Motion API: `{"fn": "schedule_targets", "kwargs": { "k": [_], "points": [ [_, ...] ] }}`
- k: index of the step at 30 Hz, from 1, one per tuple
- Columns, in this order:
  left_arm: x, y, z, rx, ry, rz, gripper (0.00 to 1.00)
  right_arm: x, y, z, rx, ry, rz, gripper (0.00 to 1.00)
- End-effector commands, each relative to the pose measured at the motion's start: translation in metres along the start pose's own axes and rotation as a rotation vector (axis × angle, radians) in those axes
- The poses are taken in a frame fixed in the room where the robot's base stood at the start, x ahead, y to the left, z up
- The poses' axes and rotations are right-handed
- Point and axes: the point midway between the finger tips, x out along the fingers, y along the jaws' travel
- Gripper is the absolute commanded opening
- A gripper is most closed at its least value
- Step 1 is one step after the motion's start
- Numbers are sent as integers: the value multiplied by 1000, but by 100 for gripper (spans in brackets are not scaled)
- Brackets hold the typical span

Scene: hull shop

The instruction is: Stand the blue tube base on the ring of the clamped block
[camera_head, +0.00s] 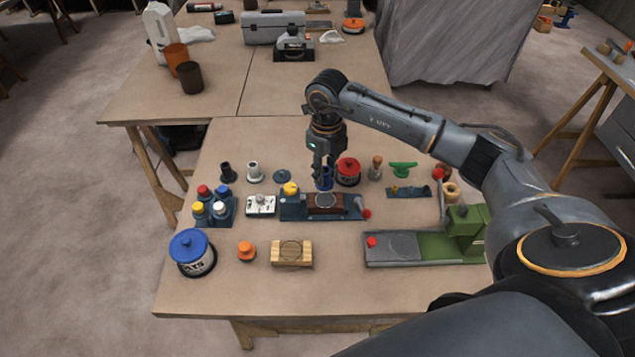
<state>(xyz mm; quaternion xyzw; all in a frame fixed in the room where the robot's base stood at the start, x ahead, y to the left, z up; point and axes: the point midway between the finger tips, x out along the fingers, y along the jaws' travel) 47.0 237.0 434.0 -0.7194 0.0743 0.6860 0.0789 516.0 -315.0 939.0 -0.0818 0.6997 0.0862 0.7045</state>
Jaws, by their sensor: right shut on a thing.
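My right gripper (325,172) points down over the middle of the front table, shut on the blue tube base (323,184). The fingers cover part of the tube base. The clamped block (322,211) is dark brown and sits in a blue vise (292,209) with a yellow knob on its left and a red knob on its right. The tube base appears at or just above the block's back edge; I cannot tell whether it touches. The ring on the block is too small to make out clearly. My left gripper is not in view.
A red-lidded tin (348,173) stands close behind the gripper's right. A light wooden block (292,254), an orange knob (247,251) and a blue-lidded tin (193,254) stand in front. A green fixture (448,242) is at right. The front edge is clear.

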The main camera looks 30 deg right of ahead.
Motion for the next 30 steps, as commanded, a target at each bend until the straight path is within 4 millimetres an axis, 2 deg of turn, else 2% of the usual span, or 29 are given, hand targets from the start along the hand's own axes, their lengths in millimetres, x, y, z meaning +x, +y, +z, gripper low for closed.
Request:
{"fn": "schedule_targets", "kwargs": {
  "k": [4,9,13,17,22,25,30],
  "points": [
    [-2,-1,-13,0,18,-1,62,3,-11,4,3,-1,-8,0],
    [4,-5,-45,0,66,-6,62,13,-11,4,3,-1,-7,0],
    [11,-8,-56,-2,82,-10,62,24,-11,4,3,-1,-7,0],
    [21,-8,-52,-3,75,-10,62,38,-11,3,3,0,-7,0],
    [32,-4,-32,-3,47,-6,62,55,-11,3,3,0,-8,0],
    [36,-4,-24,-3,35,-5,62,60,-11,4,4,-1,-8,0],
    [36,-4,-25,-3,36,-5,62,61,-11,4,4,-2,-8,0]
  ]
}}
